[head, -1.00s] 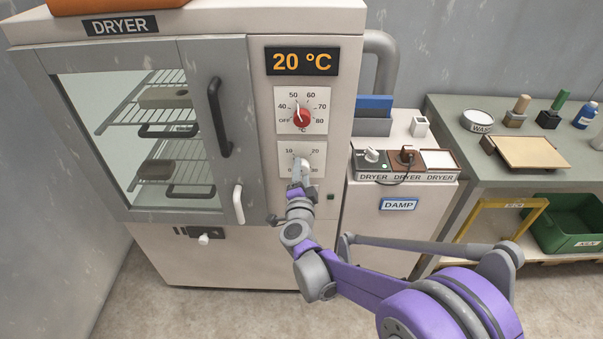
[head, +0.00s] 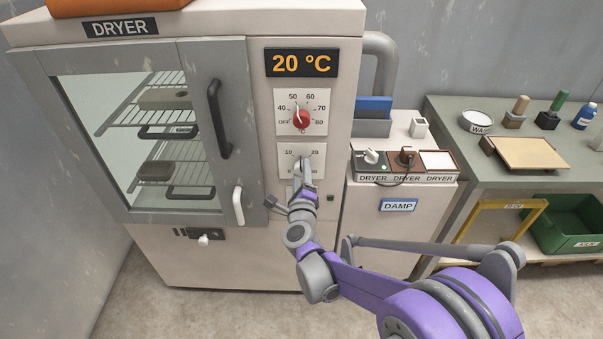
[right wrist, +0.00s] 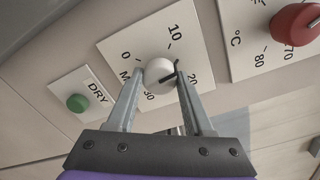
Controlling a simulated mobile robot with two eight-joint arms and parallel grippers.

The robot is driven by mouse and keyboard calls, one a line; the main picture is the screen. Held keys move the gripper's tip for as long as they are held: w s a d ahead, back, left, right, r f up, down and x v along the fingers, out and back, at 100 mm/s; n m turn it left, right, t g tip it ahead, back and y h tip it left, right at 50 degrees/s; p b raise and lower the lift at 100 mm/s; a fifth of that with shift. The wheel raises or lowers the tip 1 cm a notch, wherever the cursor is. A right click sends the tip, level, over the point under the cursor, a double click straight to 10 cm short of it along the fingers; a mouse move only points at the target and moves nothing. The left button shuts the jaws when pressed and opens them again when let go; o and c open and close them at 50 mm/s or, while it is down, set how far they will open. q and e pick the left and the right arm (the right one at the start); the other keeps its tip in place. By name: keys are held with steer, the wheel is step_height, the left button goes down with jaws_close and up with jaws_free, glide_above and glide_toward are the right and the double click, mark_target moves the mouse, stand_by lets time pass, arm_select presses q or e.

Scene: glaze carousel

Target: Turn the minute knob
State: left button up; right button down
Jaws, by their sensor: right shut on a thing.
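The minute knob is a round white knob (right wrist: 159,76) on a white dial plate (right wrist: 118,43) marked 0, 10, 20 and 30. The same plate shows on the dryer front in the head view (head: 283,147), where my gripper hides most of the knob. My right gripper (right wrist: 160,78) is shut on the knob, one finger on each side. It also shows in the head view (head: 306,165). A dark line on the knob slants up and right in the wrist view, roughly between 10 and 20. My left gripper is not in view.
Above is the red temperature knob (head: 301,119), with a display (head: 301,62) reading 20 °C. A green DRY button (right wrist: 78,103) is beside the minute plate. The glass door's handle (head: 219,118) stands out to the left. A counter (head: 423,185) with switches is to the right.

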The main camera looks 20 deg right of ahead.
steer(key=shift+m+p, duration=0.5)
steer(key=shift+m, duration=4.5)
steer(key=shift+c, duration=1.4)
jaws_free()
steer(key=v, duration=1.1)
steer(key=shift+f, duration=0.25)
steer(key=shift+d, duration=0.15)
